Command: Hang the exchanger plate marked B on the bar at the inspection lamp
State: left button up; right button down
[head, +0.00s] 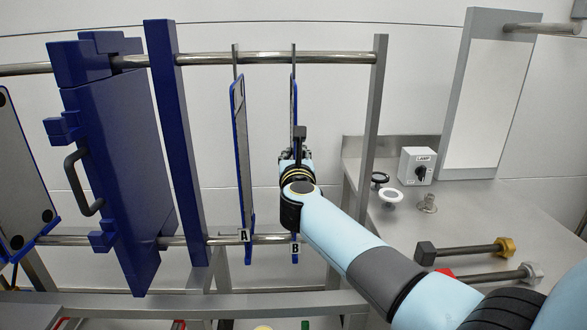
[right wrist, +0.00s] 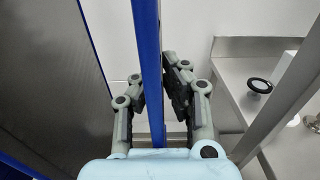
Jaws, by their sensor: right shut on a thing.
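Plate B (head: 295,248) hangs edge-on between the upper rail and the lower rail of the frame, its blue edge and B label showing. My right gripper (head: 296,158) is shut on its near edge at mid height. In the right wrist view the plate's blue edge (right wrist: 150,60) runs upright between the two fingers of the gripper (right wrist: 153,88). The inspection lamp is a pale upright panel (head: 484,110) at the right, with a metal bar (head: 545,28) sticking out near its top. My left gripper is not in view.
Plate A (head: 243,160) hangs just left of plate B. A dark blue press plate (head: 115,170) and blue post (head: 175,140) stand further left. A grey frame post (head: 372,130) stands between plate B and the lamp. The steel counter (head: 520,225) holds a lamp switch box (head: 417,166), gaskets and bolts.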

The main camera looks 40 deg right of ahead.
jog(key=shift+r, duration=0.2)
jog(key=shift+r+p, duration=0.85)
jog(key=shift+s+f, duration=0.1)
jog(key=shift+p+v, duration=0.4)
jog(key=shift+v, duration=0.95)
jog(key=shift+p+v, duration=0.35)
jog(key=shift+v, duration=1.75)
